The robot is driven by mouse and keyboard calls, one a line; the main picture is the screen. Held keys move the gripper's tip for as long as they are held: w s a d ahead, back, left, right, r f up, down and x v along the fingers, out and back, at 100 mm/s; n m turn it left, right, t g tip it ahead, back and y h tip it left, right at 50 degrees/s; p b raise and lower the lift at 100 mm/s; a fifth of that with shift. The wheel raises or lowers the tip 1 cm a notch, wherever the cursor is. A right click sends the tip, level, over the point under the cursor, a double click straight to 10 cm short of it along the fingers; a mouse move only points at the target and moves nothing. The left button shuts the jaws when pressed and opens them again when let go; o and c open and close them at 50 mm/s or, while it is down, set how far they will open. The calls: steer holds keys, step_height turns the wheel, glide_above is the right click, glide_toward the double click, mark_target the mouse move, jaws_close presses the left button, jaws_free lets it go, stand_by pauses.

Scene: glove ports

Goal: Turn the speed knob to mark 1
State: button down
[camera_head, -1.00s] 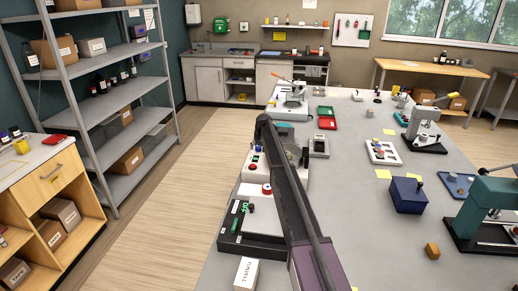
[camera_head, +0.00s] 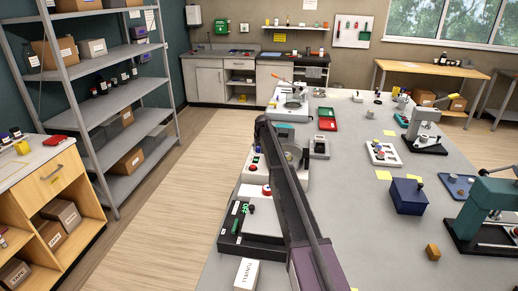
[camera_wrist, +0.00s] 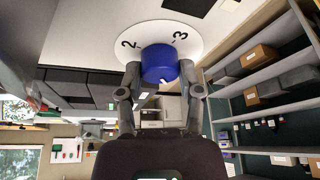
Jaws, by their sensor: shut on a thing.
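In the wrist view, a blue knob (camera_wrist: 160,62) stands on a round white dial (camera_wrist: 145,35). The numbers 2 and 3 show on the dial, 2 to the left and 3 to the right. No mark 1 shows. A small white mark is on the near side of the knob. My gripper (camera_wrist: 160,72) is shut on the knob, one finger on each side. In the head view, my arm hides the gripper and the knob.
In the head view, a pale device with a red button (camera_head: 267,190) and a black panel with a green handle (camera_head: 240,222) sit beside my arm on the grey bench. A white box (camera_head: 246,273) lies nearer. A blue box (camera_head: 408,196) stands right.

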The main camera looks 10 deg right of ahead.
steer(key=m+h, duration=0.2)
steer(key=m, duration=0.3)
steer(key=shift+a, duration=0.1)
steer(key=m+h, duration=0.1)
steer(key=m, duration=0.1)
steer(key=m+g, duration=0.1)
steer(key=m, duration=0.2)
steer(key=shift+m+g+h, duration=0.3)
steer(key=shift+h, duration=0.1)
steer(key=shift+c, duration=1.3)
jaws_free()
